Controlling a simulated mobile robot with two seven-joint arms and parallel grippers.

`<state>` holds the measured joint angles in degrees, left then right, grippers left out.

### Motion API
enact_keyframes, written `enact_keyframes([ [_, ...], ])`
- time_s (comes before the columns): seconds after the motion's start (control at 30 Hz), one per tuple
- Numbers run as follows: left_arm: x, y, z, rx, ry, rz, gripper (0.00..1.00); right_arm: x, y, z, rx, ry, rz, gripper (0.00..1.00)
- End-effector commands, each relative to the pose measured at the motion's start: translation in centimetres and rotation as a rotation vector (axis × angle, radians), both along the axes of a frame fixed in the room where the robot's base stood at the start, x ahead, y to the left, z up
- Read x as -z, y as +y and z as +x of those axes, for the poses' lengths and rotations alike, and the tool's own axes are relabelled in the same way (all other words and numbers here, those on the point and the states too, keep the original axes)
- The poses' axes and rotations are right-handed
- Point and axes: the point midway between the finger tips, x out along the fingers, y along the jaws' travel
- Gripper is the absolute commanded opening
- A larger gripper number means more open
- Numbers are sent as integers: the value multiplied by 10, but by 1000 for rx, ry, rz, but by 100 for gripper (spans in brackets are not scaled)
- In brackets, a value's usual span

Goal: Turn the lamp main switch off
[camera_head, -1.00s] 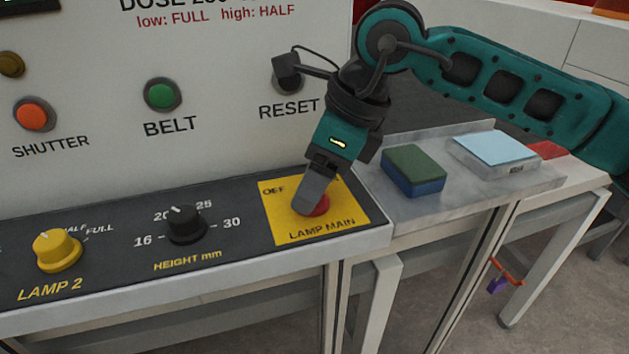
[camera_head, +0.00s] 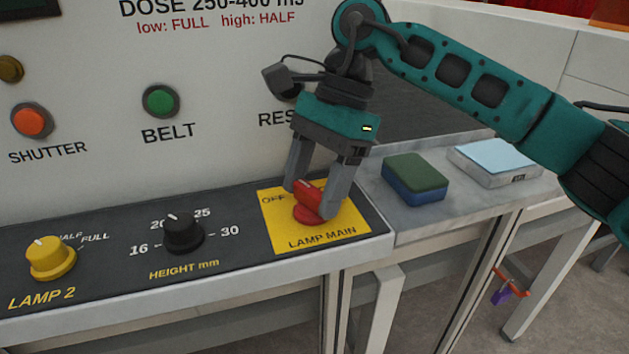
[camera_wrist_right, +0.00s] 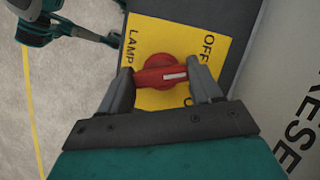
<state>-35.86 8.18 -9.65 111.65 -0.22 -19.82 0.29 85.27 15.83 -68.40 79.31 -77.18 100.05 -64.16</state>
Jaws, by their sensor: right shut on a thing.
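The lamp main switch (camera_head: 309,200) is a red rotary knob on a yellow plate (camera_head: 348,228) marked OFF and LAMP MAIN, at the right end of the dark control panel. My right gripper (camera_head: 312,196) comes down from above, its two fingers on either side of the knob's red handle. In the right wrist view the gripper (camera_wrist_right: 165,85) is shut on the switch (camera_wrist_right: 160,71), with a finger at each end of the handle. A white mark shows on one end of the handle. The plate's second position label is mostly hidden. My left gripper is not in the head view.
A black height knob (camera_head: 184,232) and a yellow LAMP 2 knob (camera_head: 50,258) sit to the left on the panel. Green BELT (camera_head: 160,101) and orange SHUTTER (camera_head: 32,121) buttons are on the upright face. A green-blue sponge (camera_head: 414,177) and a light-blue-topped block (camera_head: 494,161) lie to the right.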

Motion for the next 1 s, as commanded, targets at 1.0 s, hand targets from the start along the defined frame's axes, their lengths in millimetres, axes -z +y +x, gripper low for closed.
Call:
enact_keyframes([
  [1.0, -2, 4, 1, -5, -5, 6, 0, -1, 1, 1, -406, -4, 0, 33],
])
